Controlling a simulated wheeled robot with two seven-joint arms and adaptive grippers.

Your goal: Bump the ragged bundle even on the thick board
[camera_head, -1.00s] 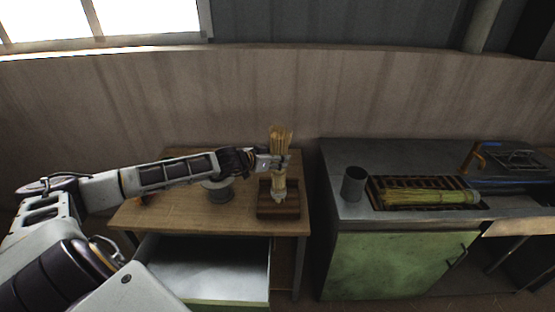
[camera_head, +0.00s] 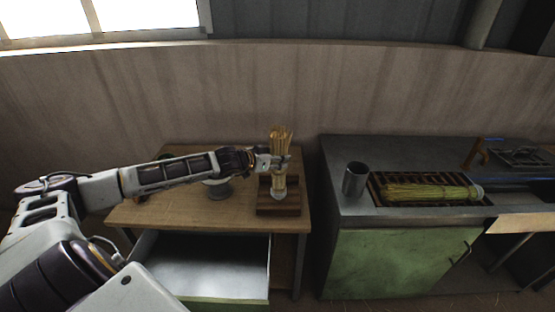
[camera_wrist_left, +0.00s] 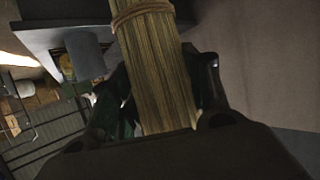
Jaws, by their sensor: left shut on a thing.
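A straw bundle (camera_head: 280,142) stands upright over the thick dark board (camera_head: 268,209) at the right of the wooden table. My left gripper (camera_head: 277,162) is shut around the bundle's middle. The bundle's lower end is pale and is at the board; whether it touches cannot be told. Its upper straw ends look uneven. In the left wrist view the bundle (camera_wrist_left: 155,75) runs between the fingers, with a tie band (camera_wrist_left: 140,12) near the top edge. My right gripper is not in view.
A grey spool (camera_head: 217,188) sits on the wooden table (camera_head: 160,212), behind my left forearm. An open drawer (camera_head: 205,265) juts out below. The bench at right holds a metal cup (camera_head: 355,180) and a second straw bundle (camera_head: 430,191) on a slatted rack.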

